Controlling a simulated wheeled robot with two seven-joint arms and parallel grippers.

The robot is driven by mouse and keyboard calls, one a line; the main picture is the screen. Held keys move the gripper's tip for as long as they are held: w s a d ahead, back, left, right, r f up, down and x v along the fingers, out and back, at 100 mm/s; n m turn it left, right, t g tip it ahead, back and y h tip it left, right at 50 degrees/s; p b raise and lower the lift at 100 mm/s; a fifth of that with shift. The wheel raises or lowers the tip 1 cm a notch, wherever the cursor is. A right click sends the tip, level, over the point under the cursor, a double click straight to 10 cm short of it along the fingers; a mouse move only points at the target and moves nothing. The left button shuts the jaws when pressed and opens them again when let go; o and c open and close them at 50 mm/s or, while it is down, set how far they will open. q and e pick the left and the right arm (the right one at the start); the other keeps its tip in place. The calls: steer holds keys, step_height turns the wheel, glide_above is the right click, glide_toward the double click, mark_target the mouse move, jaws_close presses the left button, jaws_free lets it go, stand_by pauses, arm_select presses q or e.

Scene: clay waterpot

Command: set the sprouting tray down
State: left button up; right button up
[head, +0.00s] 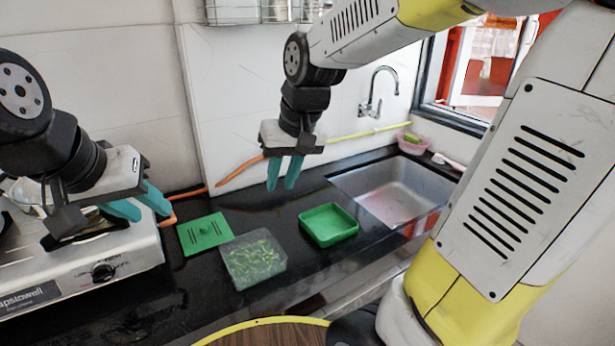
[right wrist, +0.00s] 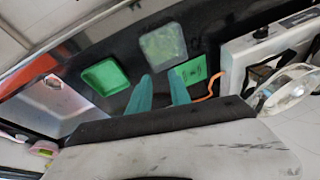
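A clear tray with green sprouts (head: 253,260) sits on the black counter; it also shows in the right wrist view (right wrist: 163,43). An open green tray (head: 328,239) stands to its right, apart from it, and shows in the right wrist view (right wrist: 106,77). A flat green slotted piece (head: 203,233) lies to the left of the clear tray, near its corner; whether they touch is unclear. My right gripper (head: 281,188) hangs above the counter behind the trays, fingers apart and empty. My left gripper (head: 153,213) is over the stove, fingers apart, nothing seen between them.
A steel gas stove (head: 80,275) fills the left of the counter. A sink (head: 395,190) with a tap (head: 375,95) is at the right. An orange hose (head: 240,170) runs along the wall. A round wooden top (head: 270,335) is at the front.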

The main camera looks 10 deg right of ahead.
steer(key=s+d+r+m+t, duration=0.1)
steer(key=s+d+r+t, duration=0.1)
steer(key=s+d, duration=0.4)
steer(key=s+r, duration=0.1)
steer(key=s, duration=0.2)
steer(key=shift+s+d+r+t, duration=0.2)
steer(key=shift+s+d+t, duration=0.1)
steer(key=shift+t, duration=0.1)
